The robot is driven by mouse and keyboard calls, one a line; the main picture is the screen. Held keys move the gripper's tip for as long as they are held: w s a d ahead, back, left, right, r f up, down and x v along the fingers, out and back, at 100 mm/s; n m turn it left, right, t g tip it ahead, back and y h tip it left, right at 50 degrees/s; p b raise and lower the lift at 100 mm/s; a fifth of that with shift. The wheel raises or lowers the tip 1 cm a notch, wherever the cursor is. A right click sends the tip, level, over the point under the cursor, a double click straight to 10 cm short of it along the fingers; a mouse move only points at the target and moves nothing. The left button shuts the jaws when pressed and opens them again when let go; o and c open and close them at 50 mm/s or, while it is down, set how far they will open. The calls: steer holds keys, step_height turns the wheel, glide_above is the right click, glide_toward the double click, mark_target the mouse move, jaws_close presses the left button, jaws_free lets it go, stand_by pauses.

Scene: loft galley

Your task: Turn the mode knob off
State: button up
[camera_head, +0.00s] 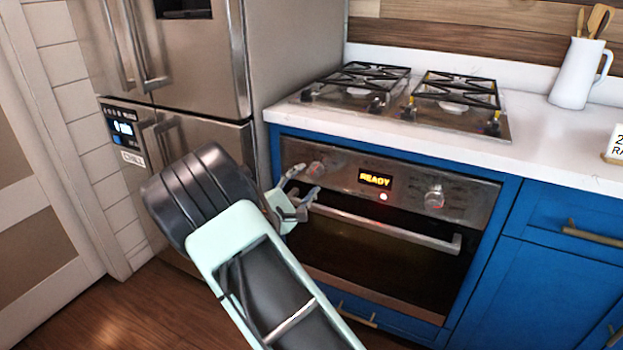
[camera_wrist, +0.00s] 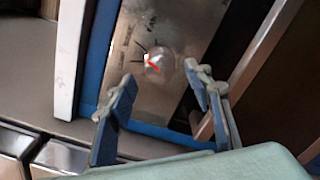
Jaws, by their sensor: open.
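The oven's control panel (camera_head: 400,184) has a left knob (camera_head: 316,168) and a right knob (camera_head: 434,197); I cannot read which one is labelled mode. Between them a display (camera_head: 375,179) reads READY, with a small lit red-white light below it. My gripper (camera_head: 306,183) is open just in front of the left knob. In the wrist view one round knob (camera_wrist: 160,62) with a red pointer mark shows ahead between the open, empty fingers (camera_wrist: 160,76). The fingers look apart from the knob. The panel markings around it are too blurred to read.
The oven door handle (camera_head: 385,228) runs just below the panel. The steel fridge (camera_head: 300,45) stands close on the left. The white counter (camera_head: 545,150) with a gas hob (camera_head: 455,122) juts above. Blue cabinets (camera_head: 565,270) are at right.

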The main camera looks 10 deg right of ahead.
mark_target(312, 175)
steer(key=shift+b+x, duration=0.3)
steer(key=shift+x, duration=1.75)
steer(key=shift+c, duration=0.7)
steer(key=c, duration=1)
